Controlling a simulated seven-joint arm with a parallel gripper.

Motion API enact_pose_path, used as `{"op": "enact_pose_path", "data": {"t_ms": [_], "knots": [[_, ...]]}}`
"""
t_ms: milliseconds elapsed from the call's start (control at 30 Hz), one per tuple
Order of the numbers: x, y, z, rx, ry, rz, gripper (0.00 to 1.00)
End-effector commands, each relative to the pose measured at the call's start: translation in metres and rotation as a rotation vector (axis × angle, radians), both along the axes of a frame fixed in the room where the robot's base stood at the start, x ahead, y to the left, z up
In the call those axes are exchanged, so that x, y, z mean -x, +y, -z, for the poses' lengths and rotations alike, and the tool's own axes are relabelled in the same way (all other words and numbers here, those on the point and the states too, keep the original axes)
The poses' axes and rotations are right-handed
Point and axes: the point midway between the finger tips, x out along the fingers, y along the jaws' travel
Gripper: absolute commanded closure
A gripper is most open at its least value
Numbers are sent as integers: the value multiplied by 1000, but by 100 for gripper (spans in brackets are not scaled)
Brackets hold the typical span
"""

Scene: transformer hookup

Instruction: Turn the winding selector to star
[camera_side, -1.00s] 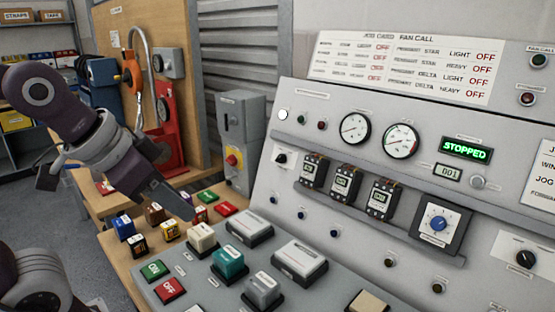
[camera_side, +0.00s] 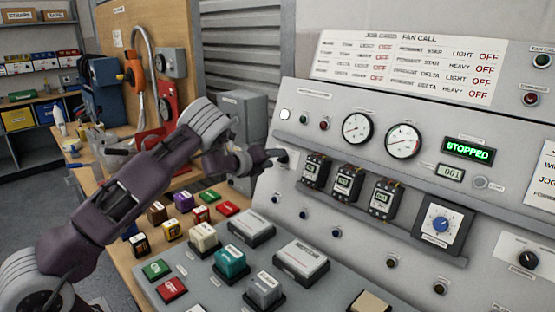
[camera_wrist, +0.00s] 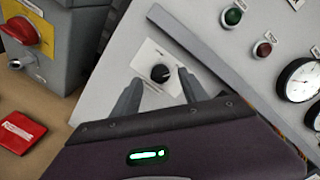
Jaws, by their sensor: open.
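A small black rotary knob on a pale square plate (camera_wrist: 150,56), likely the winding selector, sits on the left part of the sloped grey panel. In the wrist view the knob (camera_wrist: 160,73) shows between the tips of my open fingers. Its label is too small to read. My gripper (camera_side: 279,155) is at this knob in the side view and mostly hides it, with part of the plate (camera_side: 291,160) showing. The fingers straddle the knob in the picture. I cannot tell whether they touch it.
The panel carries a ledge with several contactors (camera_side: 347,183), a blue dial (camera_side: 441,224), another black knob (camera_side: 527,259) and two gauges (camera_side: 403,140). A display (camera_side: 468,150) reads STOPPED. A grey box with a red switch (camera_wrist: 30,30) stands left of the panel. Several push buttons (camera_side: 230,262) lie below.

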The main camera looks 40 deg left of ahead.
Motion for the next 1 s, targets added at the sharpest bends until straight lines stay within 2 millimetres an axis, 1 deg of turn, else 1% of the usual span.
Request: {"op": "enact_pose_path", "data": {"t_ms": [33, 100, 167, 433, 500, 567, 600, 700, 1000], "knots": [[-8, 1, 3, -2, 0, 2, 49], [-16, 2, 4, 0, -1, 1, 49], [-21, 2, 6, 1, -1, -1, 49], [-24, 3, 6, 4, 0, -4, 49], [-24, 3, 6, 4, -1, -3, 62], [-24, 3, 6, 4, -2, -4, 74], [-24, 3, 6, 4, -1, -3, 82], [-24, 3, 6, 4, -2, -4, 100], [-24, 3, 6, 31, -1, -14, 100]]}}
